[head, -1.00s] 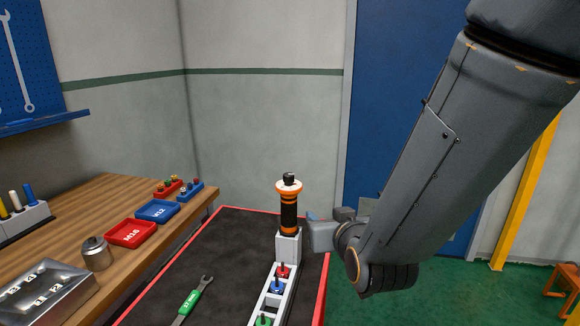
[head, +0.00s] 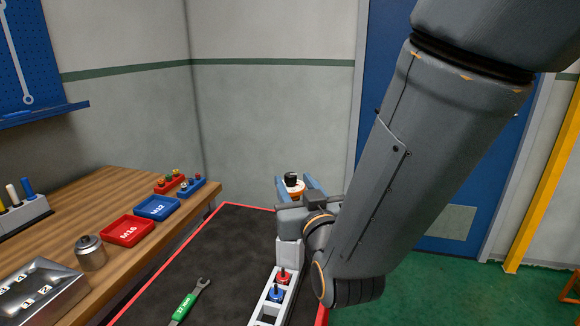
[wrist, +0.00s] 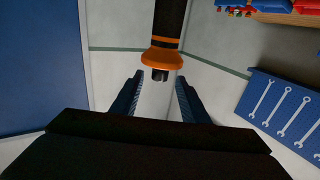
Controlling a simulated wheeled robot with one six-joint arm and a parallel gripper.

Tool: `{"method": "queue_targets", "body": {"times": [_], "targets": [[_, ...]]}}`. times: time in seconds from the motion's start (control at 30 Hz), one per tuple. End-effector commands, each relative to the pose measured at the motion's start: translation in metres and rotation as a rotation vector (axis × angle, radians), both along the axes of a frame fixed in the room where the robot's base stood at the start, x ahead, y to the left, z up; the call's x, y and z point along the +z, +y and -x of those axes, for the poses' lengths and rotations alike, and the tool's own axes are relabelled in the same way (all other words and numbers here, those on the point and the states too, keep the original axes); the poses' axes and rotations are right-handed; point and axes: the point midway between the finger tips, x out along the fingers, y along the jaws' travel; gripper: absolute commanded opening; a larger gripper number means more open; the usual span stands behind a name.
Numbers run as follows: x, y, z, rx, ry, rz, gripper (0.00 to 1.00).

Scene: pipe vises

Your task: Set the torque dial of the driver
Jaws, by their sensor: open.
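The driver (head: 292,180) stands upright in the white end block of the rack. In the head view only its black knob and white-and-orange collar show; its grip is hidden behind my gripper. In the wrist view the driver (wrist: 167,27) appears upside down, with its orange collar (wrist: 162,58) and dark knob (wrist: 160,75) just beyond the fingertips. My gripper (head: 296,185) is open, its blue fingers on either side of the driver's top. In the wrist view a gap shows on both sides of the knob, between the fingers (wrist: 158,88). Dial markings cannot be read.
The white rack (head: 266,305) with red and blue sockets runs toward me along the dark mat (head: 220,260). A green-handled wrench (head: 190,303) lies on the mat. The wooden bench at left holds a red tray (head: 127,231), a blue tray (head: 157,207) and a metal canister (head: 90,252).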

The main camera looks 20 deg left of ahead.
Motion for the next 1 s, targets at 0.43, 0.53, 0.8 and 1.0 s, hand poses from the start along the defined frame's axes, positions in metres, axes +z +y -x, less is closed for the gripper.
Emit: {"method": "queue_targets", "body": {"times": [0.43, 0.53, 0.8, 1.0], "targets": [[0.000, 0.032, -0.043, -0.001, 0.001, 0.001, 0.41], [0.001, 0.040, -0.052, 0.000, 0.000, 0.000, 0.41], [0.000, 0.047, -0.062, 0.001, 0.000, 0.000, 0.41], [0.000, 0.047, -0.062, 0.001, 0.000, 0.000, 0.36]]}}
